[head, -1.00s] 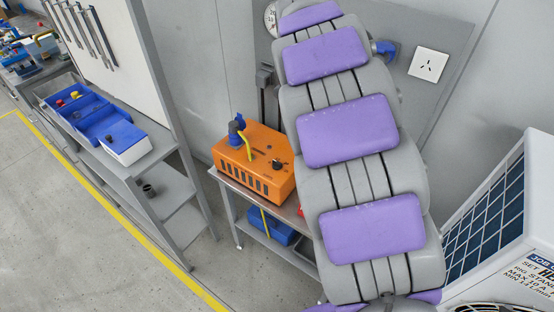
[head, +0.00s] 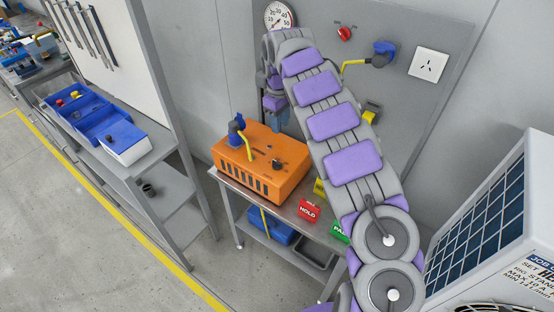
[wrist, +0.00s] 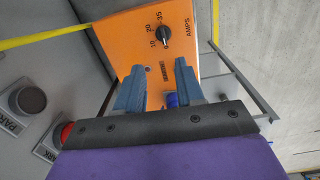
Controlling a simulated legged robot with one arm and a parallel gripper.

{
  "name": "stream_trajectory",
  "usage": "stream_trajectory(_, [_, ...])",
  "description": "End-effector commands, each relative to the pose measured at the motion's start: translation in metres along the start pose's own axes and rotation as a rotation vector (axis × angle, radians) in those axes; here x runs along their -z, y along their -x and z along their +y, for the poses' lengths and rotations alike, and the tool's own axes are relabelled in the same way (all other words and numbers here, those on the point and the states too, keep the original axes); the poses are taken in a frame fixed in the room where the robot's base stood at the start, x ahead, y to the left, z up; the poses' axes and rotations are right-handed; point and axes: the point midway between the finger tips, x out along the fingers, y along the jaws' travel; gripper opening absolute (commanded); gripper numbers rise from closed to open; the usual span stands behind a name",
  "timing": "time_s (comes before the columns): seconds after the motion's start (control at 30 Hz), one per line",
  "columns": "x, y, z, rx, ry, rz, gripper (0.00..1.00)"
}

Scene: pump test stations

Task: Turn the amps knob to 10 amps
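The amps knob (wrist: 164,34) is a small black dial on the orange box, with 10, 20 and 35 printed around it and AMPS beside it. Its exact setting is too small to read. In the head view the knob (head: 277,163) is on top of the orange box (head: 237,157), which stands on a grey trolley. My gripper (wrist: 159,78) is open and empty in the wrist view, its two blue-grey fingers apart and the knob showing beyond the gap between them. In the head view my gripper (head: 278,116) hangs above the back of the box, apart from the knob.
A blue plug (head: 236,128) with a yellow lead stands on the box. HOLD (head: 308,211) and PASS (head: 340,233) blocks sit on the trolley's right side. The wall panel behind carries a gauge (head: 279,17), a red knob (head: 344,33) and a socket (head: 428,64).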

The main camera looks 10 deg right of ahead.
Motion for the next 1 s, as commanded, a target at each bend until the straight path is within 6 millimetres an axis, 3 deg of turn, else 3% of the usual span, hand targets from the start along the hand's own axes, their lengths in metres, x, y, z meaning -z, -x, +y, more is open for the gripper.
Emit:
stream_trajectory(0.37, [0.012,-0.019,-0.001,0.017,0.054,0.023,0.37])
stream_trajectory(1.0, [0.015,-0.14,-0.003,0.017,0.053,0.024,0.37])
